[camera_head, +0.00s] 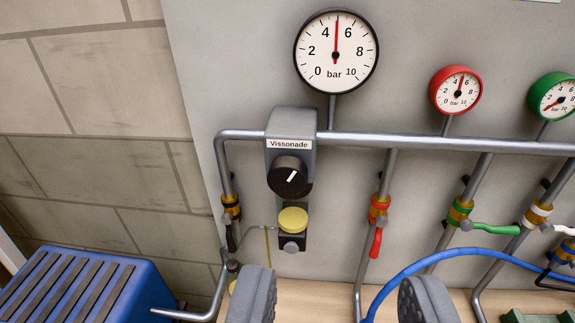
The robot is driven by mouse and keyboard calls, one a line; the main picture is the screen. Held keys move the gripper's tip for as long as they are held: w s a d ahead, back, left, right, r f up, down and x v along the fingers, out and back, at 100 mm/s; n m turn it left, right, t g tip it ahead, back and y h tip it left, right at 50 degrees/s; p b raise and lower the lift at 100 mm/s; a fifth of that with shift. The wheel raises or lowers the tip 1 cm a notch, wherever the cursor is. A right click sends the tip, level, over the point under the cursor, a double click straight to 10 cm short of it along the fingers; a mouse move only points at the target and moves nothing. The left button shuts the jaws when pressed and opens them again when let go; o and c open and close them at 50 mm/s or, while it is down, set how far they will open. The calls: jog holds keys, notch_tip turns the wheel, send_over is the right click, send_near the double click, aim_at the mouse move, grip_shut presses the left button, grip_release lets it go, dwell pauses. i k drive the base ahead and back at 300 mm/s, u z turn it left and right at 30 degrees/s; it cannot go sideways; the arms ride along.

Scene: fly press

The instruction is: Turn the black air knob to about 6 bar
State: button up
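The black air knob (290,175) is on the front of a grey regulator labelled "Vissonade" (291,143), left of centre. Its white mark points up and slightly right. The large black-rimmed bar gauge (336,52) above has its red needle almost straight up, between 4 and 6, at about 5 bar. My gripper (338,300) shows as two grey fingers at the bottom edge, wide apart, with nothing between them. It appears below and to the right of the knob in the picture, not touching it.
A grey pipe (430,141) runs right from the regulator. A red gauge (456,91) reads about 5 and a green gauge (553,97) reads low. Below hang a red-handled valve (377,240), a green-handled valve (490,228) and a blue hose (440,258). A blue ribbed box (90,290) stands lower left.

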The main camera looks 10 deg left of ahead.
aim_at(288, 176)
jog(key=k, duration=0.45)
jog(key=u, duration=1.7)
jog(key=k, duration=0.75)
jog(key=z, duration=1.7)
jog(key=i, duration=1)
jog(key=u, duration=0.05)
